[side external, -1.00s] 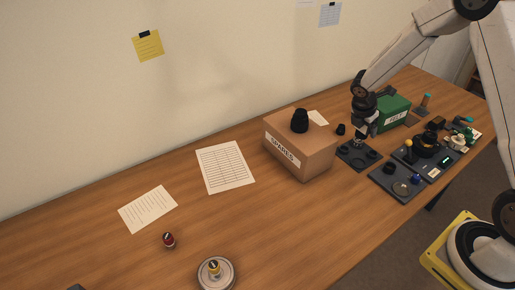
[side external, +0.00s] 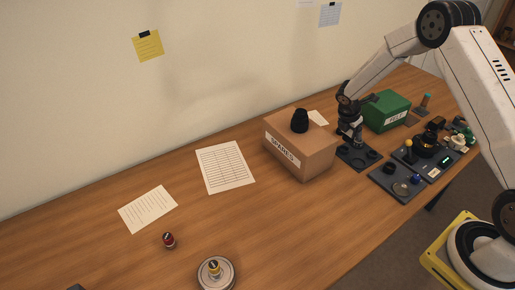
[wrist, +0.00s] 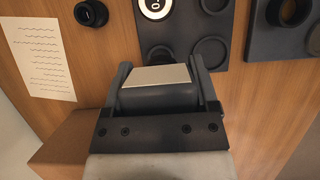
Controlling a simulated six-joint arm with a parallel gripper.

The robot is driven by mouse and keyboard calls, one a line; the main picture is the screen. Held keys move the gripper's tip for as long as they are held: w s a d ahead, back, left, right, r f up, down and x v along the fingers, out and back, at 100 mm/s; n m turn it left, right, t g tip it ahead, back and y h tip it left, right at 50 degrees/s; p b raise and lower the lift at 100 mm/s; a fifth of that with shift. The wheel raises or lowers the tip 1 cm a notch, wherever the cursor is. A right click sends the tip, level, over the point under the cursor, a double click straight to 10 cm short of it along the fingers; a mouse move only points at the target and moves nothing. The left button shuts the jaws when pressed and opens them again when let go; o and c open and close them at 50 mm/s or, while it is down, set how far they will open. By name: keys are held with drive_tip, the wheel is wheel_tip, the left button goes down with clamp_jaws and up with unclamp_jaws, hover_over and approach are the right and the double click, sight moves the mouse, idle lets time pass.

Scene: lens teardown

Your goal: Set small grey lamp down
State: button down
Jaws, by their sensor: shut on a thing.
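My gripper (wrist: 160,66) is shut on the small grey lamp (wrist: 158,98), a dark grey block with a pale flat panel, in the wrist view. One finger is on each side of it. In the side external view my gripper (side external: 351,137) is low over the back left part of a dark tray with round recesses (side external: 358,163), just right of the cardboard box. The lamp is small and mostly hidden there. In the wrist view this tray (wrist: 182,35) lies beyond the lamp; I cannot tell whether the lamp touches anything below.
A cardboard box marked SPARES (side external: 310,160) stands close left, with a black part (side external: 300,121) on top. A green box (side external: 388,112) stands behind right. A second dark tray (side external: 385,188) holds parts at right. A black ring part (wrist: 90,13) lies near a paper (wrist: 38,55).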

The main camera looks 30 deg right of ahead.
sight(348, 137)
drive_tip(key=shift+w+d+f, duration=0.1)
drive_tip(key=shift+w+f, duration=0.1)
drive_tip(key=shift+f, duration=1.55)
drive_tip(key=shift+f, duration=0.55)
unclamp_jaws()
drive_tip(key=shift+r, duration=0.7)
drive_tip(key=v, duration=1.1)
drive_tip(key=shift+a+r, duration=0.2)
drive_tip(key=shift+r, duration=0.15)
